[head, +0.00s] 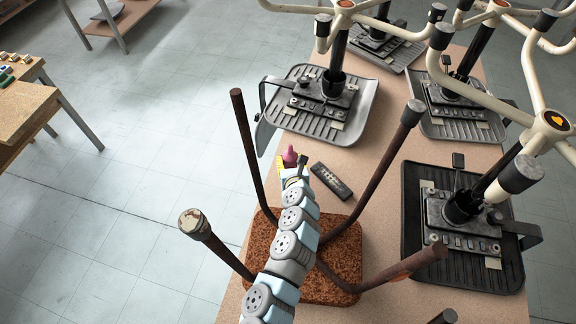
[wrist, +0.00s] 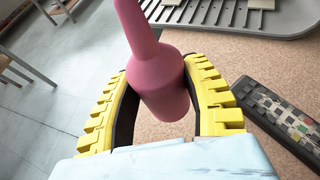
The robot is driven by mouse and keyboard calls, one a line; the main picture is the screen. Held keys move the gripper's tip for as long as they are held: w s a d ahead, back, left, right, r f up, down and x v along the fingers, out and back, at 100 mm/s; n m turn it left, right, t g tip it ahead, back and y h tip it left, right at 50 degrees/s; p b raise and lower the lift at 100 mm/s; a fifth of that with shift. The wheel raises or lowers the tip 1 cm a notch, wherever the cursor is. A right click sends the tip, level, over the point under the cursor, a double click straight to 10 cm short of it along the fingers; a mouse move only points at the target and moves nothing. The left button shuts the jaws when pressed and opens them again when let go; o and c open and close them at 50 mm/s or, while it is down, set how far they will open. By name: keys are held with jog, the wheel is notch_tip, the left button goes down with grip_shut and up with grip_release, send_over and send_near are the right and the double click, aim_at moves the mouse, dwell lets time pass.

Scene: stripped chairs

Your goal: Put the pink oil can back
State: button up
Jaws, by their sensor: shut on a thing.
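The pink oil can (wrist: 158,85) is between the yellow fingers of my gripper (wrist: 165,110) in the wrist view. Its narrow neck points up and its rounded body sits between the two fingers. My gripper is shut on it. In the head view the pink oil can (head: 290,155) shows small at the tip of my arm, near the left edge of the tan table. I cannot tell whether its base touches the table.
A dark remote (head: 331,181) lies right of my gripper on the table (head: 375,165). Upturned chairs surround it: a grey seat (head: 360,108) behind, a black seat (head: 415,270) to the right, and a brown seat (head: 345,250) with rusty legs around my arm.

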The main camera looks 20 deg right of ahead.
aim_at(288, 166)
jog(key=shift+w+f, duration=0.65)
jog(key=shift+f, duration=0.15)
jog(key=shift+w+f+b, duration=0.15)
jog(key=shift+f+b, duration=0.4)
jog(key=shift+f, duration=1.05)
jog(key=shift+f, duration=0.2)
jog(key=o, duration=1.2)
jog(key=shift+a, duration=0.1)
jog(key=shift+r, duration=0.2)
jog(key=shift+p+v, duration=0.55)
jog(key=shift+v, duration=5.45)
jog(key=shift+w, duration=0.1)
jog(key=shift+b+x, duration=0.5)
jog(key=shift+x, duration=5.25)
